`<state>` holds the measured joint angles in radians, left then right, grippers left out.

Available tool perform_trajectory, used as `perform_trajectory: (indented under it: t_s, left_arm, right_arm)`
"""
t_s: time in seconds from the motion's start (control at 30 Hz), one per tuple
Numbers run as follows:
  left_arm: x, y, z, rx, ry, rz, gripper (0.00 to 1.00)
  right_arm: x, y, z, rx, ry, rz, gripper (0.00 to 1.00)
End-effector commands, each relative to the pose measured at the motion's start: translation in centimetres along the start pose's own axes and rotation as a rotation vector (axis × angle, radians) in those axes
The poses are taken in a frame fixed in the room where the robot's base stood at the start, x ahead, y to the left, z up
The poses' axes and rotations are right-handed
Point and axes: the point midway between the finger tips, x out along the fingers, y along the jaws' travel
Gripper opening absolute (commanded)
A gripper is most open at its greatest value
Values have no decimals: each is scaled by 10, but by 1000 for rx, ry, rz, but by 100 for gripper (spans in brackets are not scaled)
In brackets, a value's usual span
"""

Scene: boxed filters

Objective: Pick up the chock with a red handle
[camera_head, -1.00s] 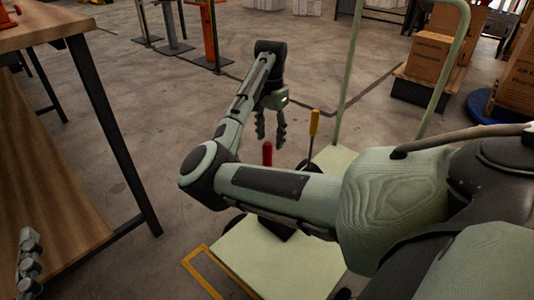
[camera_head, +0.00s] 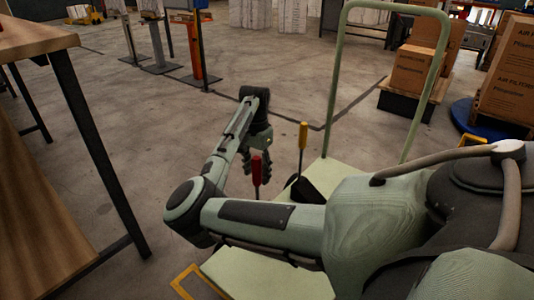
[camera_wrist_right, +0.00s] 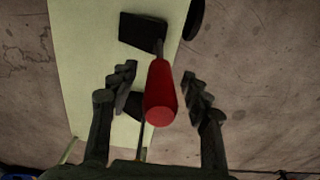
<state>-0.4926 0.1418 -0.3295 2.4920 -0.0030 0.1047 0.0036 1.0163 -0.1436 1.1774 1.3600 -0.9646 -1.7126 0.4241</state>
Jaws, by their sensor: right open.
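The red handle (camera_head: 256,171) of one chock stands up beside my right gripper (camera_head: 257,160) in the head view; my forearm hides its base. In the right wrist view the red handle (camera_wrist_right: 161,92) lies between the two open fingers of my right gripper (camera_wrist_right: 158,80), with a gap on each side. Its thin shaft runs to a black chock block (camera_wrist_right: 138,30) on the pale green cart deck (camera_wrist_right: 80,60). A second chock has a yellow handle (camera_head: 303,136) and stands to the right. My left gripper is out of view.
The green cart (camera_head: 250,275) has a tall push rail (camera_head: 336,70) behind the chocks. A wooden-topped table (camera_head: 35,38) with dark legs stands at left. Cardboard boxes (camera_head: 412,70) are at the back right. Open floor lies behind my right gripper.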

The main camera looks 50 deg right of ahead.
Motion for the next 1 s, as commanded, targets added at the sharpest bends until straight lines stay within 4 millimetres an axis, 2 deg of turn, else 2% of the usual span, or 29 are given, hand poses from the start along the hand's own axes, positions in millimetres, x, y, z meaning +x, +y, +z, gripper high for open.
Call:
perform_trajectory:
  t_s: [0.1,0.5,0.83,1.0]
  left_arm:
    - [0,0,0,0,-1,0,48]
    - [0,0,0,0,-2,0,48]
    - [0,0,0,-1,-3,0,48]
    - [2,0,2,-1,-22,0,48]
  right_arm:
    - [0,0,0,0,0,0,48]
    - [-1,0,0,0,0,0,0]
    - [-3,0,-1,1,3,-2,0]
    - [-11,0,-1,2,4,-2,0]
